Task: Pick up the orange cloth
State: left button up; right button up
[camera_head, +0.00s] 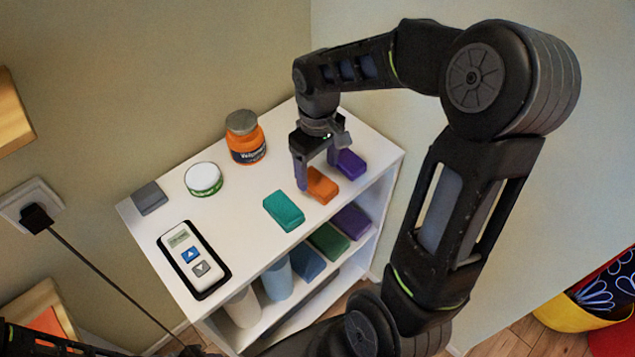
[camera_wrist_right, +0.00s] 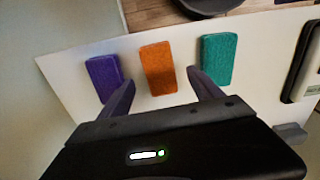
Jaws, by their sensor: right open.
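The orange cloth (camera_head: 322,186) is a small folded block lying on the white shelf top, between a teal cloth and a purple cloth. My right gripper (camera_head: 318,184) is open above the shelf at the orange cloth. In the right wrist view the orange cloth (camera_wrist_right: 158,68) lies ahead between the two fingers of my right gripper (camera_wrist_right: 158,92), and nothing is held. The fingertips reach close to the purple cloth (camera_wrist_right: 103,76) and the teal cloth (camera_wrist_right: 213,58). I cannot tell how high the fingertips are above the shelf. My left gripper is not in view.
The teal cloth (camera_head: 284,211) and purple cloth (camera_head: 350,164) flank the orange one. Lower shelves hold more folded cloths and rolls.

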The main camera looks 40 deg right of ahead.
aim_at(317, 181)
jog(key=shift+f, duration=1.9)
jog(key=shift+c, duration=0.2)
jog(key=c, duration=1.4)
notch_tip(317, 181, up, 10)
jog(key=shift+b, duration=0.3)
